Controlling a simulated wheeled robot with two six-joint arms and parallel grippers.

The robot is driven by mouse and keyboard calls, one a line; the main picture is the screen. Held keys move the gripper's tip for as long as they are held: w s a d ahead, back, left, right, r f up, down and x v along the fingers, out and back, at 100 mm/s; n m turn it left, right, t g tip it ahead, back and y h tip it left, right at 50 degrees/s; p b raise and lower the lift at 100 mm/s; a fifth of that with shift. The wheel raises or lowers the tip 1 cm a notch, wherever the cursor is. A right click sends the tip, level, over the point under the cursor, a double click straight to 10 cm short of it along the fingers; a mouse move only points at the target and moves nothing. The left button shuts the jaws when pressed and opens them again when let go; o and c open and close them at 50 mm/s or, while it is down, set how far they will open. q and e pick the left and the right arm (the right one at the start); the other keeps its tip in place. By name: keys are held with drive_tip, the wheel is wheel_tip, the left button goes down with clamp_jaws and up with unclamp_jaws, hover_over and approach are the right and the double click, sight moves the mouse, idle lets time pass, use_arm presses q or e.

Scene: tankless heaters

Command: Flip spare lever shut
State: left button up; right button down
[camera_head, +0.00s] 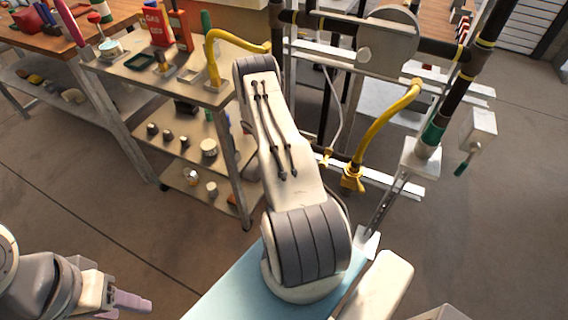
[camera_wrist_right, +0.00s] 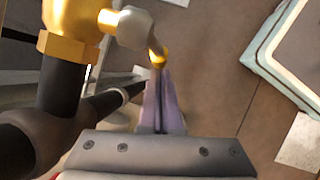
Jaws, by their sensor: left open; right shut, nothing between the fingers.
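A short green-handled lever (camera_head: 464,164) hangs below a pale box at the right of the pipe stand in the head view; I cannot tell whether it is the spare lever. In the right wrist view my right gripper (camera_wrist_right: 158,76) is shut and empty. Its fingertips are close to the brass tip of a pale stub (camera_wrist_right: 132,28) on a brass fitting (camera_wrist_right: 75,22); I cannot tell whether they touch. My right arm hides this gripper in the head view. My left gripper (camera_head: 132,301) is open and empty at the bottom left, far from the stand.
A metal cart (camera_head: 120,78) with red cans (camera_head: 156,28) and small parts stands left of my right arm. A yellow hose (camera_head: 385,117) curves at the stand's front. Dark pipes (camera_wrist_right: 50,95) run close beside the right gripper. Floor (camera_head: 85,185) is open at the left.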

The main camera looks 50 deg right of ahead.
idle(0.3)
drive_tip(key=s+d+r, duration=0.1)
drive_tip(key=s+r, duration=0.2)
drive_tip(key=s+d+r, duration=0.1)
drive_tip(key=s+r, duration=0.3)
drive_tip(key=s+d+r+p, duration=0.1)
drive_tip(key=s+r, duration=0.3)
drive_tip(key=shift+d, duration=0.3)
